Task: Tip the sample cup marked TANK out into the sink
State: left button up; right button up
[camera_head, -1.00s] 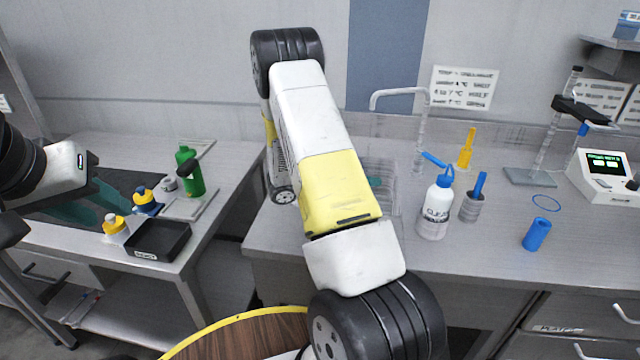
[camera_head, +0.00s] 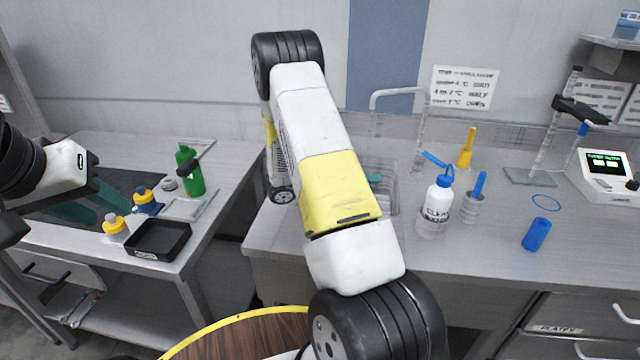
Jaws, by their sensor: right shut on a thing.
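The sink (camera_head: 392,205) is set in the right counter, partly hidden behind my right arm. My right arm crosses the middle of the view, and its gripper is hidden behind it. A small teal piece (camera_head: 374,178) shows over the sink just past the arm's edge; I cannot tell what it is. I cannot make out a cup marked TANK. My left gripper (camera_head: 88,202), with teal see-through fingers spread apart, is empty above the dark mat on the left table.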

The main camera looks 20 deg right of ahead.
jog(key=shift+w+r+n+h, duration=0.1)
jog(key=shift+r+n+h, duration=0.35)
jog(key=shift+n, duration=0.45)
dwell(1.1)
jog(key=shift+w+a+f+n+g, duration=0.2)
jog(key=shift+w+f+n+g, duration=0.1)
jog(key=shift+w+n, duration=0.45)
dwell(0.7)
jog(key=shift+r+n+h+p, duration=0.4)
jog(key=shift+r+n, duration=0.35)
jog(key=shift+r, duration=0.3)
